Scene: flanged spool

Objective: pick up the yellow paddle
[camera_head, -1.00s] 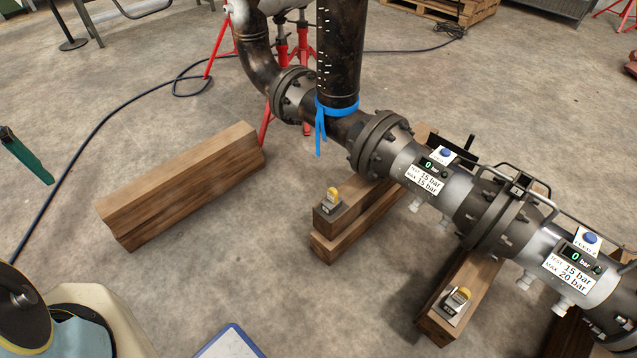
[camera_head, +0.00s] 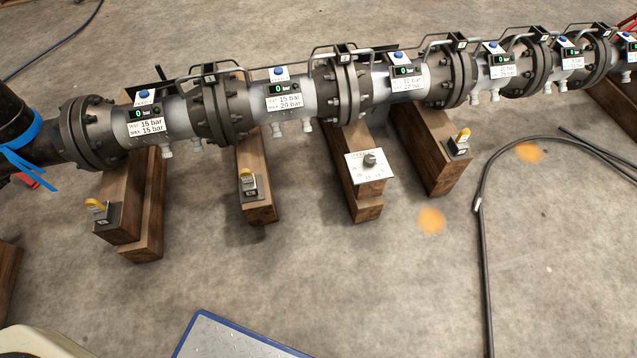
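No thing that is clearly a yellow paddle shows. Small yellow-topped pieces stand on dark, labelled bases on the timber blocks: one at the left (camera_head: 96,206), one in the middle (camera_head: 247,176) and one at the right (camera_head: 463,136). They are too small to tell whether any of them is the paddle. My gripper is not in view.
A flanged pipe line (camera_head: 290,97) with several gauges and bar handles runs across the timber blocks (camera_head: 256,205). A white plate with a knob (camera_head: 369,167) sits on one block. A black hose (camera_head: 484,260) and two orange spots (camera_head: 431,221) are on the floor. A blue-edged panel (camera_head: 215,340) is at the bottom.

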